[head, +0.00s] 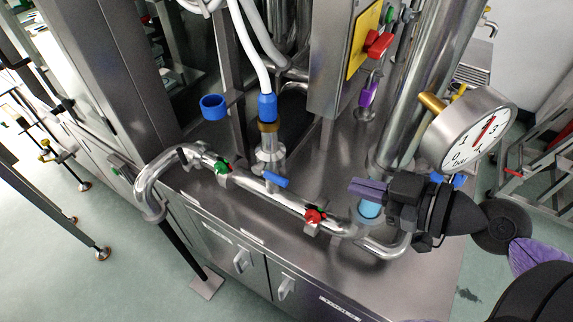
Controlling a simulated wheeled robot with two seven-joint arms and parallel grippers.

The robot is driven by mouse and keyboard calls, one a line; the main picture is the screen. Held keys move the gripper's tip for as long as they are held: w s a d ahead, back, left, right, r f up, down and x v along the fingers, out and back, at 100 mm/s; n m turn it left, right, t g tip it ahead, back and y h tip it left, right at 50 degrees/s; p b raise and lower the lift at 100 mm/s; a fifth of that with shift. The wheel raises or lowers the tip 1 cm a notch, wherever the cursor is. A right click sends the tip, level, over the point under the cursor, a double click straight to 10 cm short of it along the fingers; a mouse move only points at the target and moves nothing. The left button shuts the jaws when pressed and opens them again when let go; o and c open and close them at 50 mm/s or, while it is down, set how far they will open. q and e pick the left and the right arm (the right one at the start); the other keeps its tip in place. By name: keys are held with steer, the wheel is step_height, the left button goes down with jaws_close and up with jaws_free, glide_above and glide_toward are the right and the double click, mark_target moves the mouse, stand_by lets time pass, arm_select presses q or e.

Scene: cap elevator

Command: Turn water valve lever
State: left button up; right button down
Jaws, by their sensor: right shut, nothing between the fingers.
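A steel pipe (262,187) runs along the front of the metal deck. It carries a green valve handle (222,167) at the left and a red valve handle (314,215) at the right. A blue lever (276,179) sits behind the pipe between them, under the white hose's fitting. I cannot tell which of these is the water valve lever. My right gripper (354,187) comes in from the right, fingers pointing left, shut and empty. It is right of the blue lever and above right of the red handle, apart from both. A light-blue part (370,209) shows just below it. My left gripper is not in view.
A round pressure gauge (478,130) stands close behind my right wrist. A thick steel column (410,95) and a control box with a red switch (379,45) rise behind the gripper. The deck (325,165) between lever and gripper is clear.

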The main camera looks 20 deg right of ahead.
steer(key=p+x, duration=0.2)
steer(key=x, duration=0.6)
glide_above(273, 177)
steer(key=s+d, duration=0.1)
steer(key=s, duration=0.2)
step_height(273, 177, down, 2)
steer(key=f, duration=0.1)
steer(key=w+f+b, duration=0.1)
steer(key=f, duration=0.1)
steer(key=shift+d+f+b, duration=0.1)
steer(key=shift+f+b, duration=0.2)
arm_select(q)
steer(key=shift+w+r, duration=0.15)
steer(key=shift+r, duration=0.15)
arm_select(e)
steer(key=shift+d+f, duration=0.1)
steer(key=shift+f, duration=0.25)
